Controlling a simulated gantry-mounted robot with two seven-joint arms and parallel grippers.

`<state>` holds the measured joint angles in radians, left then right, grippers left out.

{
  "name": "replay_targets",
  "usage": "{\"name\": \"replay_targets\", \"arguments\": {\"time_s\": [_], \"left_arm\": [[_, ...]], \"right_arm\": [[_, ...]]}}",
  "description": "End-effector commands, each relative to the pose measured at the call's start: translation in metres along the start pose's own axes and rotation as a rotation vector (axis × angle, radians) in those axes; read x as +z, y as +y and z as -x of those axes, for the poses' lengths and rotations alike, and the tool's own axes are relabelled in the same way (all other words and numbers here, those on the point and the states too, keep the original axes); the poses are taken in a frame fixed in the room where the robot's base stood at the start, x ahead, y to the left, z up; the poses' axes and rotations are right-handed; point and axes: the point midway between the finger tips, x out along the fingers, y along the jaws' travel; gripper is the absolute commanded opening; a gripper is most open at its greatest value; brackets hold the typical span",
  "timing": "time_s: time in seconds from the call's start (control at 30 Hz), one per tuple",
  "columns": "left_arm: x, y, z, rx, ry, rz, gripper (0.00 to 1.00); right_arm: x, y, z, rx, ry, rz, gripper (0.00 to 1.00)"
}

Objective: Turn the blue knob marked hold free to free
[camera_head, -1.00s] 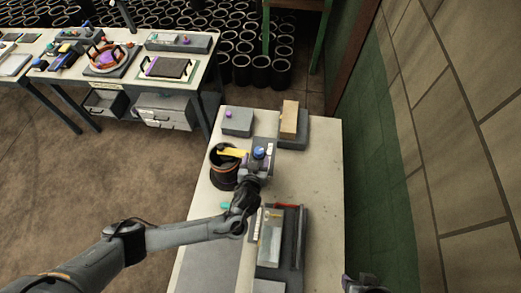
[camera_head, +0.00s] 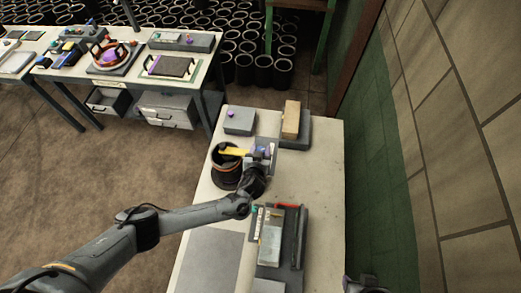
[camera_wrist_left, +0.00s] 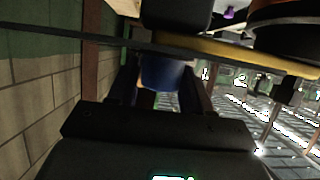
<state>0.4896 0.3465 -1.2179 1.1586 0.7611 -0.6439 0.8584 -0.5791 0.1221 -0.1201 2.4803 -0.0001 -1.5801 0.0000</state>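The blue knob (camera_wrist_left: 162,72) shows in the left wrist view, between the two dark fingers of my left gripper (camera_wrist_left: 162,92). The fingers stand apart on either side of it; I cannot make out firm contact. In the head view my left gripper (camera_head: 258,172) is at the grey unit (camera_head: 264,147) beside the dark round pot, and it hides the knob. The knob's hold and free markings are not readable. My right gripper (camera_head: 366,284) shows only in part at the bottom edge, well away from the knob; its fingers are not clear.
A dark pot (camera_head: 226,176) with a yellow bar (camera_head: 233,151) across it stands close left of my left gripper. A grey box (camera_head: 239,122) and a tan block (camera_head: 291,118) lie behind. A grey fixture (camera_head: 291,252) lies in front. The table's right side (camera_head: 322,180) is clear.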

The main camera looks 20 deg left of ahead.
Motion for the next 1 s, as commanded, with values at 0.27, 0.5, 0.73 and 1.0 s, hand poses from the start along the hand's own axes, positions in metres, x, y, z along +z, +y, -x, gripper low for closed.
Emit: {"name": "replay_targets", "arguments": {"time_s": [0.27,0.5,0.73,1.0], "left_arm": [[0.0,0.0,0.0,0.0,0.0,0.0,0.16],[0.002,-0.001,0.0,0.027,-0.001,-0.01,0.16],[0.002,-0.002,0.0,0.125,-0.001,-0.049,0.15],[0.002,-0.004,-0.001,0.327,0.001,-0.138,0.15]], "right_arm": [[0.001,0.0,0.0,0.001,-0.001,0.002,0.43],[0.001,0.0,-0.002,0.001,-0.002,0.001,0.43],[0.003,-0.001,-0.007,-0.001,-0.001,-0.001,0.43],[0.005,-0.002,-0.013,-0.004,-0.001,-0.004,0.43]]}}
